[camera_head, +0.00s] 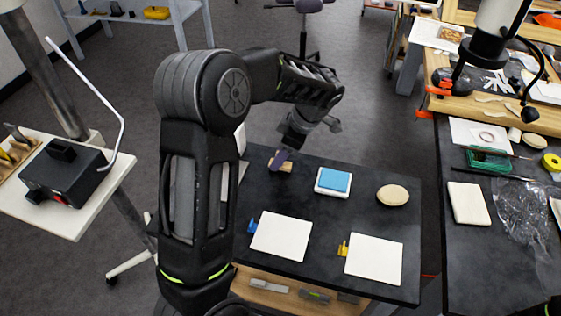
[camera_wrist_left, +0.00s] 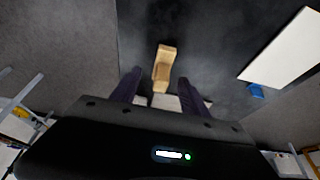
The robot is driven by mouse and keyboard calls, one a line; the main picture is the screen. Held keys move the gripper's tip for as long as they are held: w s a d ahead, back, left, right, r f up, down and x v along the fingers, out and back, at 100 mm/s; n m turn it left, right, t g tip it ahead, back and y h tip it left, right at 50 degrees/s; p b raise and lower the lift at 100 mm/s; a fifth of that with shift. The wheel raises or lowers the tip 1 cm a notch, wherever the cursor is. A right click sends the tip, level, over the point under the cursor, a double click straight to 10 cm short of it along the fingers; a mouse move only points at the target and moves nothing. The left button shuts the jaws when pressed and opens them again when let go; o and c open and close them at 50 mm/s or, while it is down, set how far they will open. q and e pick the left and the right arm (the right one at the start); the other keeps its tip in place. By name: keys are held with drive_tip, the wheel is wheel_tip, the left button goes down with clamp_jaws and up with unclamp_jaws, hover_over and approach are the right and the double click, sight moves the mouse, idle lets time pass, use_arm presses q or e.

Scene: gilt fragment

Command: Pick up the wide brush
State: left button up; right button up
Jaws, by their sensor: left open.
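The wide brush (camera_wrist_left: 164,62) has a pale wooden handle and lies on the dark table (camera_head: 330,272). In the wrist view its handle points away and its lower, whitish end sits between the fingers, partly hidden by my gripper body. In the head view a bit of the brush (camera_head: 286,167) shows beside the purple fingers near the table's far left corner. My left gripper (camera_wrist_left: 157,84) is open, with one finger on each side of the brush's line. It also shows in the head view (camera_head: 279,160). I cannot tell its height above the brush. My right gripper is not in view.
On the table are a blue pad on a white block (camera_head: 334,181), an oval tan piece (camera_head: 392,195) and two white panels (camera_head: 281,236) (camera_head: 374,259) with small blue and yellow items beside them. A cluttered side bench (camera_head: 474,270) stands right. My arm hides the table's left side.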

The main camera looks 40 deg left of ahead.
use_arm(q)
drive_tip(key=shift+x, duration=1.5)
clamp_jaws()
